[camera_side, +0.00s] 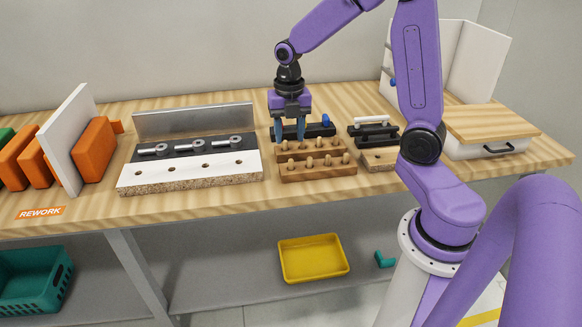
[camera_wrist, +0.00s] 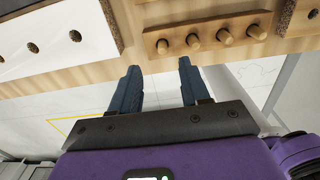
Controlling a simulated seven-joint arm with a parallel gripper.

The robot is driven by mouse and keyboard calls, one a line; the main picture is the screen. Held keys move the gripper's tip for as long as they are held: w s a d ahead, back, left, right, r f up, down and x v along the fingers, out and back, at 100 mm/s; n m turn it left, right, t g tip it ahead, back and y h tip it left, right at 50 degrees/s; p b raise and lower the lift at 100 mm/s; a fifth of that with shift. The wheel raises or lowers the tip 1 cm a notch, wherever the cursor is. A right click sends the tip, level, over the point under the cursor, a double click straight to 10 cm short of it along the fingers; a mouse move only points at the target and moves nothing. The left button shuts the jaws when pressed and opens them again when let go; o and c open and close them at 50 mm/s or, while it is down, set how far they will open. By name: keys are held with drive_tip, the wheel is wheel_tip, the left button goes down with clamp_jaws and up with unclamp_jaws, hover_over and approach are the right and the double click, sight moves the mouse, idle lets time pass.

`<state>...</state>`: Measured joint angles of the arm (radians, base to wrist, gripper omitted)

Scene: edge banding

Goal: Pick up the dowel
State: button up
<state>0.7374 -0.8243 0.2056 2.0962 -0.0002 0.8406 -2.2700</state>
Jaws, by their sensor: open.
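Several short wooden dowels stand upright in two rows in a stepped wooden rack (camera_side: 318,172). One front-row dowel (camera_side: 290,163) is at the left end of the rack. The wrist view shows a row of dowels, with one dowel (camera_wrist: 162,46) at the left end of the rack (camera_wrist: 208,20). My gripper (camera_side: 289,137) points down above the rack's left back part, with its fingers apart and nothing between them. In the wrist view my gripper (camera_wrist: 159,66) shows open fingers, apart from the dowels. The exact height gap is hard to tell.
A white-faced chipboard panel (camera_side: 190,172) with several holes lies left of the rack. Metal fittings lie on a dark strip behind it. A black tool (camera_side: 318,130) with a blue knob sits behind the rack. Another wooden holder (camera_side: 378,158) stands to the right.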

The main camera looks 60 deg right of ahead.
sight(291, 160)
drive_tip(key=shift+s+f, duration=0.15)
drive_tip(key=shift+f, duration=1.7)
drive_tip(key=shift+s+f, duration=0.1)
drive_tip(key=shift+f, duration=1.75)
drive_tip(key=shift+c, duration=0.3)
clamp_jaws()
